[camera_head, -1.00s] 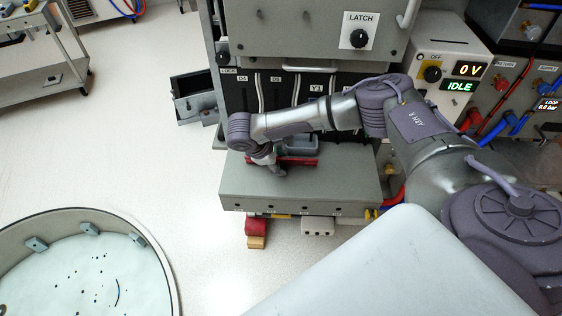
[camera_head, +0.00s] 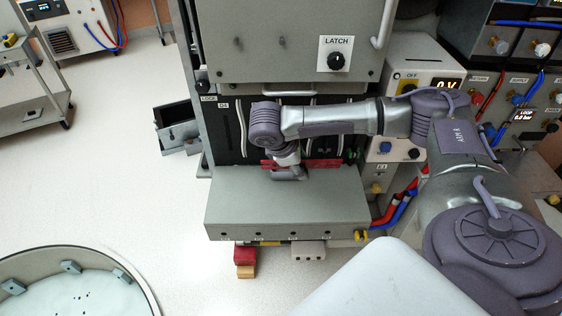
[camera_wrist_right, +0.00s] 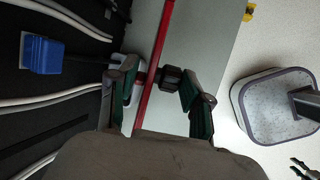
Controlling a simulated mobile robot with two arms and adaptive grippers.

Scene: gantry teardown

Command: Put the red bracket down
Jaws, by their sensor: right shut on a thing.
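The red bracket (camera_head: 326,163) is a long, narrow red bar near the back edge of the grey box top (camera_head: 285,203) in the head view. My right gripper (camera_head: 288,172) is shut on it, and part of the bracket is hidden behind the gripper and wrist. In the right wrist view the bracket (camera_wrist_right: 165,32) runs as a thin bar between the two green-padded fingers (camera_wrist_right: 158,88), with the grey surface beyond it. I cannot tell whether the bracket touches the box top.
A black panel with pale cables and a blue connector (camera_wrist_right: 45,55) stands close behind the box. The latch cabinet (camera_head: 270,45) rises above. Red and blue hoses (camera_head: 398,208) are at the box's right. The front of the box top is clear.

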